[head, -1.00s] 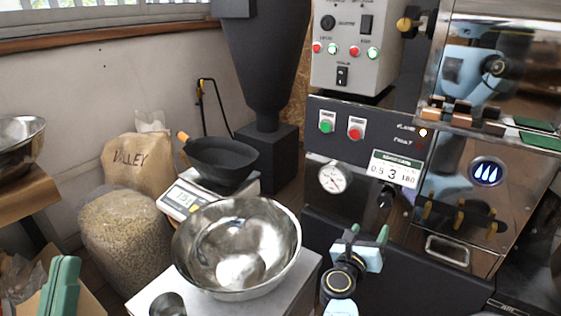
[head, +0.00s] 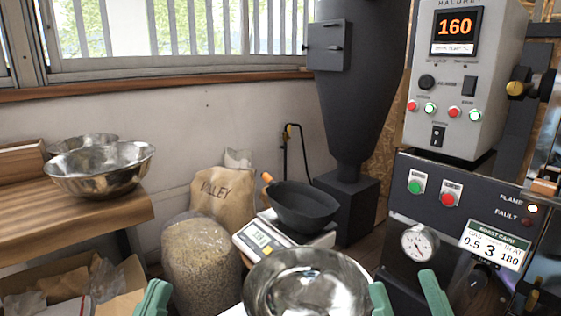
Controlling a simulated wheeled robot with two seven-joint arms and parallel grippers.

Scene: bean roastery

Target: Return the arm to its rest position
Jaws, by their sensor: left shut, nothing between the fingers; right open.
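My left gripper (head: 152,298) shows at the bottom edge, left of centre. Its green fingers are together with nothing between them. It is in front of the sack of beans and clear of it. My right gripper (head: 407,297) shows at the bottom, right of the steel bowl. Its two green fingers stand apart with nothing visible between them. The rest of both arms is below the picture.
A steel bowl (head: 305,284) lies between my grippers, partly cut off. Behind it are a scale (head: 257,239) with a black pan (head: 301,206). The roaster panel (head: 440,192) is at right. A wooden bench (head: 90,213) with steel bowls is at left.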

